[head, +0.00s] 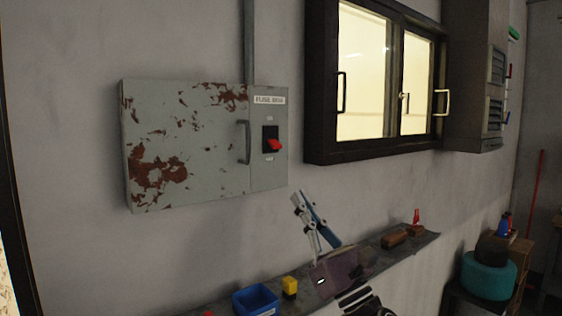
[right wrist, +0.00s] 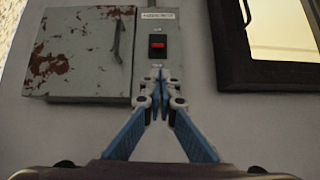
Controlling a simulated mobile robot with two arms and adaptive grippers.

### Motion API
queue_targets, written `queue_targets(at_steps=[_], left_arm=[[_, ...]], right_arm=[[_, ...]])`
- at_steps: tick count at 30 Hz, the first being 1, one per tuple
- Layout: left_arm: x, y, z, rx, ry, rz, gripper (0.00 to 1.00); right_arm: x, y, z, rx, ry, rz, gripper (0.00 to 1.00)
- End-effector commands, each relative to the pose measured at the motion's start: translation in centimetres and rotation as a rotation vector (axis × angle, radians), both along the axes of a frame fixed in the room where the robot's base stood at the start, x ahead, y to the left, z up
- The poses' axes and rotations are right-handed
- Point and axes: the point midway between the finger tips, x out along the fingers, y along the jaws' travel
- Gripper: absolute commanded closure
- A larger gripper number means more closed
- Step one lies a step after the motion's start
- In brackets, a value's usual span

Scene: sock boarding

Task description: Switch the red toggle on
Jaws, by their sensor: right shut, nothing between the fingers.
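A red toggle (head: 272,146) sits on a black plate on the right strip of a grey fuse box (head: 205,145) with rusty patches, fixed to the wall. The toggle's red part juts out in the lower part of its plate in the head view. It also shows in the right wrist view (right wrist: 157,42), just beyond the fingertips. My right gripper (head: 303,198) is below and to the right of the box in the head view, apart from the toggle. In the right wrist view its blue fingers (right wrist: 160,75) meet at the tips with nothing between them. My left gripper is not in view.
A dark-framed window (head: 378,75) is right of the fuse box. The box has a handle (head: 244,142) left of the toggle. A shelf (head: 380,262) below carries a blue bin (head: 256,300), a yellow block (head: 289,286) and other items. The wall below the box is clear.

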Motion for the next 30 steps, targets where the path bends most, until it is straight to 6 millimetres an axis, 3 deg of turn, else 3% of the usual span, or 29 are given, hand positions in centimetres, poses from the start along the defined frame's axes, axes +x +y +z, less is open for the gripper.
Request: queue_targets(at_steps=[14, 30], left_arm=[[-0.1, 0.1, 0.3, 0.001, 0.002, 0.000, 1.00], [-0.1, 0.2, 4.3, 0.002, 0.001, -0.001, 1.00]], right_arm=[[0.0, 0.5, 1.0, -0.027, -0.030, -0.008, 1.00], [5.1, 4.2, 6.8, -0.024, -0.029, -0.007, 1.00]])
